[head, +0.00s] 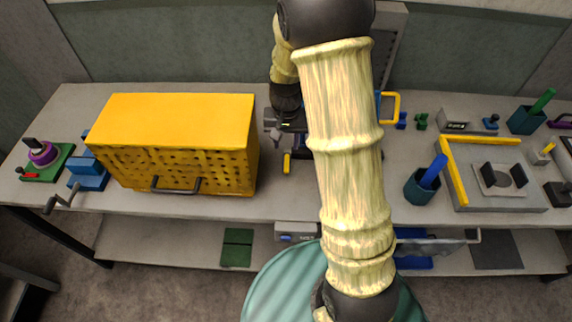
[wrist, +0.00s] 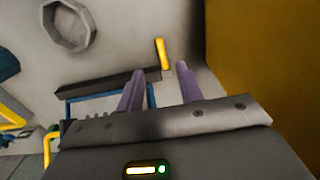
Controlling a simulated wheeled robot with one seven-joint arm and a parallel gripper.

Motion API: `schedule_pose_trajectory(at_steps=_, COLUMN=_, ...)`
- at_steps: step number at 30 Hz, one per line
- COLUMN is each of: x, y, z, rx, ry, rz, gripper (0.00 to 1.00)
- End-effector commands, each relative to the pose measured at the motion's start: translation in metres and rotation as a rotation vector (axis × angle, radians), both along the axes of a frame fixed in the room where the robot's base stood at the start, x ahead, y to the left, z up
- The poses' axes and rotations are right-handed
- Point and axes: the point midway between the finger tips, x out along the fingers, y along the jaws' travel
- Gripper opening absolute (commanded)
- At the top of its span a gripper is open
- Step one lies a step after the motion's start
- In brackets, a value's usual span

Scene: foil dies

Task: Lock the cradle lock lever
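A small yellow lever (head: 287,163) stands out at the front of dark equipment on the bench, right of the large yellow box; I take it for the cradle lock lever. In the wrist view the yellow lever (wrist: 161,53) lies just beyond the fingertips, in line with the gap between them. My gripper (wrist: 160,71) is open, with its two purple-grey fingers apart and nothing between them. In the head view my gripper (head: 279,137) is just behind the lever. My arm hides much of the equipment there. I cannot tell whether the fingers touch the lever.
The perforated yellow box (head: 185,125) stands close on the left; its wall (wrist: 265,70) fills the right of the wrist view.

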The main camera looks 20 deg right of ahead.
Motion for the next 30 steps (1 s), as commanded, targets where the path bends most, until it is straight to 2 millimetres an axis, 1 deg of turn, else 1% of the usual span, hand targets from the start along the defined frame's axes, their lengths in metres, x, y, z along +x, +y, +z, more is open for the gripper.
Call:
schedule_pose_trajectory(at_steps=1, x=-0.001, y=0.000, z=-0.010, rx=0.000, ry=0.005, rz=-0.001, gripper=0.36)
schedule_pose_trajectory(at_steps=6, x=-0.001, y=0.000, z=-0.039, rx=0.000, ry=0.006, rz=-0.002, gripper=0.36)
schedule_pose_trajectory(at_steps=18, x=-0.001, y=0.000, z=-0.102, rx=0.000, ry=0.003, rz=-0.001, gripper=0.36)
schedule_pose_trajectory(at_steps=21, x=-0.001, y=0.000, z=-0.112, rx=0.001, ry=0.002, rz=-0.001, gripper=0.36)
schedule_pose_trajectory(at_steps=24, x=0.000, y=0.000, z=-0.118, rx=0.001, ry=0.000, rz=-0.001, gripper=0.36)
schedule_pose_trajectory(at_steps=30, x=0.000, y=0.000, z=-0.119, rx=0.001, ry=0.000, rz=-0.001, gripper=0.36)
